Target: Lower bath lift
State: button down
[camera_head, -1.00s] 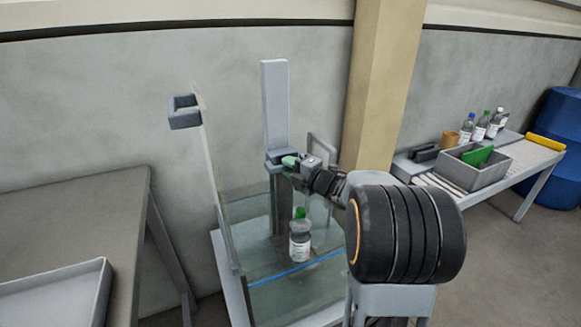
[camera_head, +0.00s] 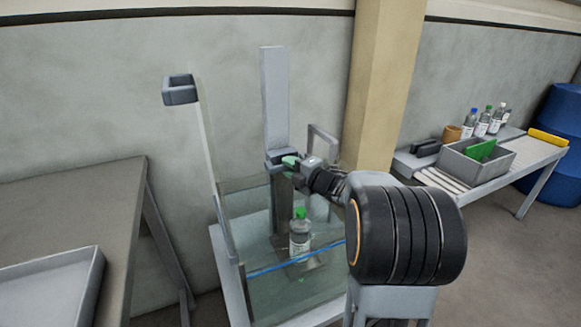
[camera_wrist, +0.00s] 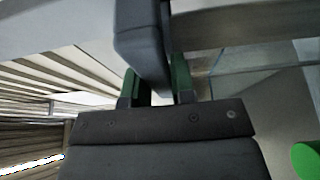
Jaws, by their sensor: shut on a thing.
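The bath is a clear-walled tank (camera_head: 245,290) with a blue line (camera_head: 275,266) across it. A grey upright mast (camera_head: 275,95) stands at its back. A grey lift carriage (camera_head: 276,166) sits on the mast. My gripper (camera_head: 290,162) is shut on the grey lift handle at the carriage. In the wrist view, my green-tipped fingers (camera_wrist: 156,84) close on both sides of the grey handle (camera_wrist: 140,45). A clear bottle with a green cap (camera_head: 300,238) stands upright inside the tank, its base near the blue line. Its support is only partly visible. A green cap (camera_wrist: 308,160) shows in the wrist view.
A worktable (camera_head: 70,215) with a grey tray (camera_head: 98,290) is at left. A bracket on a post (camera_head: 180,90) stands left of the tank. At right, a bench holds a grey bin (camera_head: 465,168), several bottles (camera_head: 483,124) and a yellow roll (camera_head: 546,138). A beige pillar (camera_head: 375,90) stands behind my arm.

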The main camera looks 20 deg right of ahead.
notch_tip(320, 180, down, 2)
jog(key=shift+f+b, duration=0.1)
jog(key=shift+b, duration=0.4)
jog(key=c, duration=1)
grip_release()
jog(key=shift+o, duration=0.2)
